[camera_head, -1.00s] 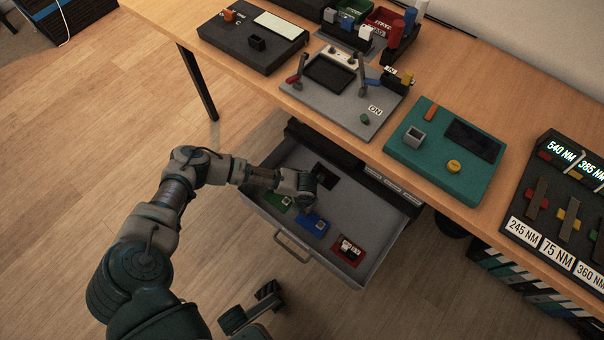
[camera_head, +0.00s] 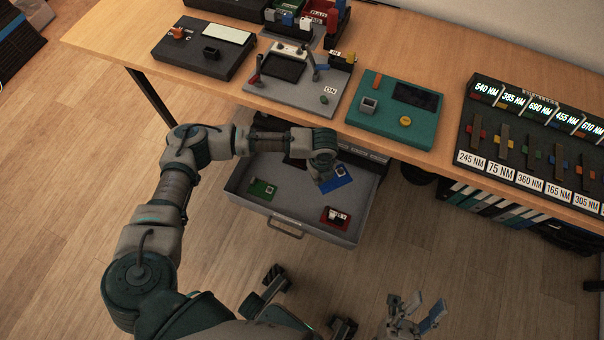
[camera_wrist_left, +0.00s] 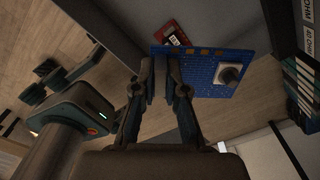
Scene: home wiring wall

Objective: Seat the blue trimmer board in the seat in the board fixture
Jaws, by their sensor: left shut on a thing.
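The blue trimmer board (camera_head: 340,178) is in my left gripper (camera_head: 325,181), above the open grey drawer (camera_head: 235,187). In the left wrist view the blue board (camera_wrist_left: 212,82) has a white and dark trimmer knob at one end, and the fingers (camera_wrist_left: 161,72) are shut on its opposite edge. A grey fixture (camera_head: 296,93) with a dark rectangular recess, a red and a blue lever and an "ON" label stands on the bench; it looks like the board fixture, and its recess looks empty. My right gripper (camera_head: 419,312) is low at the bottom right, empty, fingers apart.
A green board (camera_head: 262,189) and a red board (camera_head: 335,217) lie in the drawer, with a dark piece partly behind my arm. A dark panel (camera_head: 190,55), a teal panel (camera_head: 375,118) and a labelled slider panel (camera_head: 485,120) flank the fixture. The bench edge overhangs the drawer.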

